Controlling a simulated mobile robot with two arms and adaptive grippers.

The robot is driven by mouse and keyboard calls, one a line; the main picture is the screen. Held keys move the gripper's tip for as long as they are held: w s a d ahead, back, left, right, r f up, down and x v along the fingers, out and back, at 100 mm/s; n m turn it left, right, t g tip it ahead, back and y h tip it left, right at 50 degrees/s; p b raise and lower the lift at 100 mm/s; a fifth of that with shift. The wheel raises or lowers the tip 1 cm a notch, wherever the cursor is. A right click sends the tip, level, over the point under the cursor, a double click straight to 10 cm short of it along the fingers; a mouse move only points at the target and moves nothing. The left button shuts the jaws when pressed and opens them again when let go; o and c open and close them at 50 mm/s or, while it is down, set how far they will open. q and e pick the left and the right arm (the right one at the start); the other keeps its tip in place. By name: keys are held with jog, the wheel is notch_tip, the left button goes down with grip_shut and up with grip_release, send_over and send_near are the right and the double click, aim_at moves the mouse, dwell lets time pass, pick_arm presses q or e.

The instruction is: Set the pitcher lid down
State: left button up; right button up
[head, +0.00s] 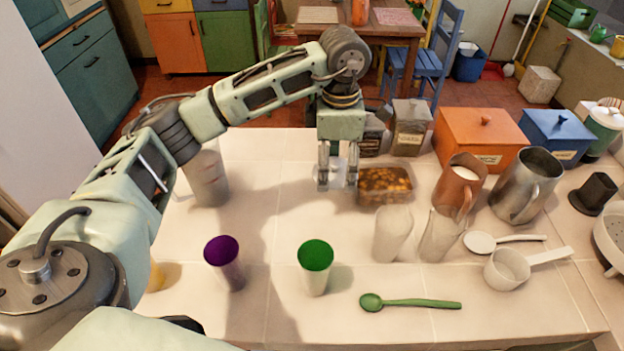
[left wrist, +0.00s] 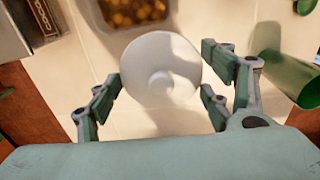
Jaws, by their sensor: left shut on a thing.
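The pitcher lid appears to be the round white disc with a central knob (left wrist: 160,68) in the left wrist view. My left gripper (head: 338,183) points straight down over the counter, left of the glass container, and its fingers lie on either side of the disc. It is shut on the lid, which is mostly hidden by the fingers in the head view. A grey metal pitcher (head: 525,187) and a copper pitcher (head: 458,188) stand at the right. A grey translucent vessel (head: 207,178) stands behind my arm. My right gripper is not in view.
The glass container (head: 385,186) with orange contents is close to the left gripper. A green cup (head: 315,262), a purple-topped cup (head: 226,262) and a green spoon (head: 412,302) are nearer the front. Bare counter (head: 285,205) lies left of the gripper.

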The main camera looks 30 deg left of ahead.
pick_arm(q)
jog(key=p, duration=0.2)
send_over(304, 190)
jog(key=f, duration=0.4)
jog(key=shift+d, duration=0.25)
jog(key=shift+a+f, duration=0.15)
jog(key=shift+a, duration=0.1)
jog(key=shift+f, duration=0.3)
notch_tip(304, 190, down, 3)
jog(key=shift+f+p, duration=0.1)
jog(key=shift+p, duration=0.55)
jog(key=shift+f, duration=0.25)
